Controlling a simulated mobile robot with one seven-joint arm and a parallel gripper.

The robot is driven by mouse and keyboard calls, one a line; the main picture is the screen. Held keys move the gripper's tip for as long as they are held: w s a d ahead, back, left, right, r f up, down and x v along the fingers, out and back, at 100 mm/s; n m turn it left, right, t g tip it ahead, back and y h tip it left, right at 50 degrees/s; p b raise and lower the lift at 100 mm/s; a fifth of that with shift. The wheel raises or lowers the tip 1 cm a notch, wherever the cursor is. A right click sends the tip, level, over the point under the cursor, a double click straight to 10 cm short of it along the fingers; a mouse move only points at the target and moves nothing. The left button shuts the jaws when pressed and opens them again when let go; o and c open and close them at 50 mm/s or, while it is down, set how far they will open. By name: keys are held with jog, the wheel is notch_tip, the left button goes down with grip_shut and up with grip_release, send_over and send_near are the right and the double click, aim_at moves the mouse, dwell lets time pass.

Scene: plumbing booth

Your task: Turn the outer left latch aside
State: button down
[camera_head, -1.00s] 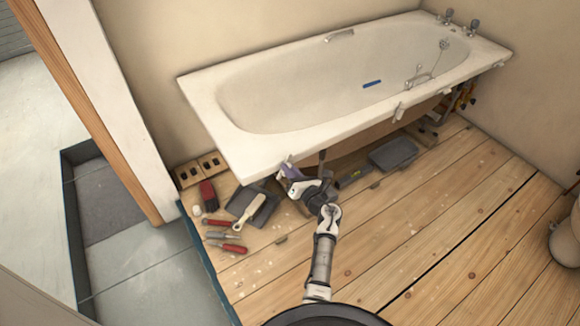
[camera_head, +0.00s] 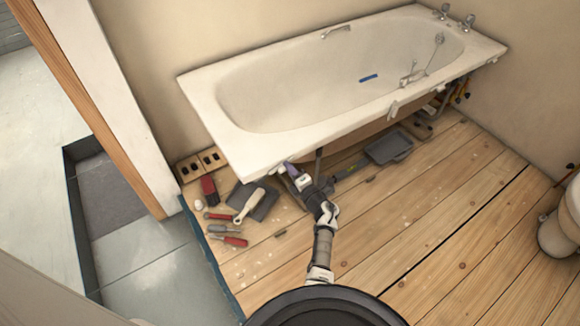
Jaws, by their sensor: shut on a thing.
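The white bathtub (camera_head: 250,160) stands with its open underside facing me. My gripper (camera_head: 291,170) is at the underside of its front rim, near the left end. It is shut on the outer left latch, which is mostly hidden behind the jaws, so its exact angle cannot be told. A purple part shows at the gripper's tip. Another white latch (camera_head: 393,109) hangs from the front rim further right, apart from my gripper.
Red-handled tools (camera_head: 229,240), a dark dustpan (camera_head: 262,203) and a red block (camera_head: 208,189) lie left of my arm. A grey tray (camera_head: 388,148) lies under the tub's front edge. The plank floor (camera_head: 440,220) to the right is clear.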

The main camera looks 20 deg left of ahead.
jog(key=shift+m+p, duration=0.35)
jog(key=shift+m, duration=0.55)
jog(key=c, duration=1.4)
grip_release()
jog(key=shift+f, duration=0.1)
jog(key=v, duration=1.3)
jog(key=shift+s+d, duration=0.25)
jog(key=shift+d, duration=0.05)
